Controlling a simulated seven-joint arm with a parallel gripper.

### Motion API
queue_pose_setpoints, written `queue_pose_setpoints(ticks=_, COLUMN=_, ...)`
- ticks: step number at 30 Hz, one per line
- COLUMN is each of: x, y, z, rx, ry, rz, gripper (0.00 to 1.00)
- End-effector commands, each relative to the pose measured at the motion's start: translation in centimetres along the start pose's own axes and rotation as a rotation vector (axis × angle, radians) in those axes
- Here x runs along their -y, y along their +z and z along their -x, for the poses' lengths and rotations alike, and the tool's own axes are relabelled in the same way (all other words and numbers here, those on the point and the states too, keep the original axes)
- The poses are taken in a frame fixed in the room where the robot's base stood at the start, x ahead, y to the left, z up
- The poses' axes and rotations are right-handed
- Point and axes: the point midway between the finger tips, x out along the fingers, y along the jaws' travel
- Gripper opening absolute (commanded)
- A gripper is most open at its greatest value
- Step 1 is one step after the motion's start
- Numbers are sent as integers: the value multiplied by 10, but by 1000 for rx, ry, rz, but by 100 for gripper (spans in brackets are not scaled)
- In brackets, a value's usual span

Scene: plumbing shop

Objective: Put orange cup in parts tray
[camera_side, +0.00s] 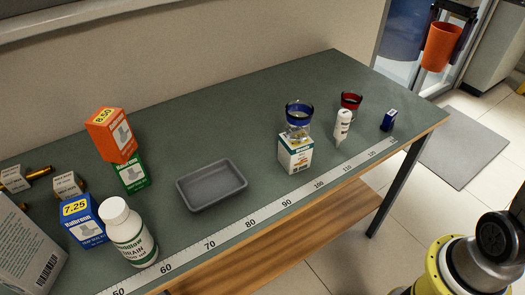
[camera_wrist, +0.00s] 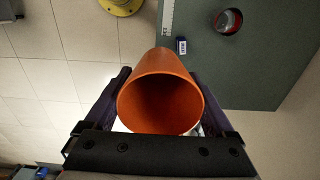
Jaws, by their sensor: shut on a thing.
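The orange cup (camera_side: 441,46) is held up in the air by my gripper (camera_side: 440,34), at the upper right of the side view, past the bench's right end in the picture. In the wrist view the orange cup (camera_wrist: 160,98) sits between the two dark fingers of my gripper (camera_wrist: 161,84), its open mouth toward the camera. My gripper is shut on it. The parts tray (camera_side: 213,204), grey, shallow and rectangular, lies empty on the green bench top near the middle, well away from the cup. The wrist view does not show the tray.
Left stand stacked boxes (camera_side: 112,134) and a larger white bottle (camera_side: 128,233). A ruler (camera_side: 250,220) runs along the front edge.

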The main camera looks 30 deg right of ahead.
Motion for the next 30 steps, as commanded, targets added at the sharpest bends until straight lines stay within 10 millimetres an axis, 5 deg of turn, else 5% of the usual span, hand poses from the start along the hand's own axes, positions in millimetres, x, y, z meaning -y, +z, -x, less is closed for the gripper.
queue_pose_setpoints(ticks=8, x=44, y=81, z=0, rx=0, ry=-1, rz=243, gripper=35)
queue_pose_setpoints(ticks=15, x=71, y=189, z=0, rx=-1, ry=-1, rz=532, gripper=35)
queue_pose_setpoints(ticks=24, x=64, y=327, z=0, rx=0, ry=0, rz=887, gripper=35)
queue_pose_setpoints(ticks=30, x=44, y=391, z=0, rx=0, ry=-1, rz=1055, gripper=35)
